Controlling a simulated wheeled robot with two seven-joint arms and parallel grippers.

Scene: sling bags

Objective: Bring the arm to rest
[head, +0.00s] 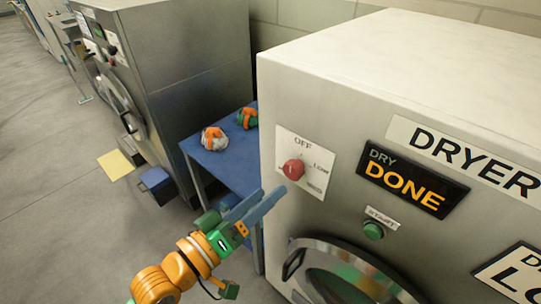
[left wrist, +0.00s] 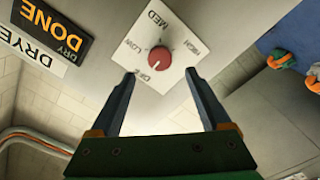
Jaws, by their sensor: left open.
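My left gripper (head: 268,203) is in front of the dryer, at the end of my orange arm that comes in from below. It is open and empty. In the left wrist view its two blue fingers (left wrist: 160,73) stand apart, with the red knob (left wrist: 158,59) between and beyond their tips. In the head view the red knob (head: 293,169) sits on a white dial plate (head: 314,183), above and right of the fingertips. The fingers appear clear of the knob. My right gripper is not in view.
The dryer (head: 355,75) fills the right, with a "DRY DONE" display (head: 412,179), green start button (head: 373,231) and round door (head: 340,262). A blue table (head: 225,167) behind holds two bundled bags (head: 214,138) (head: 247,118). Another machine (head: 190,60) stands left.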

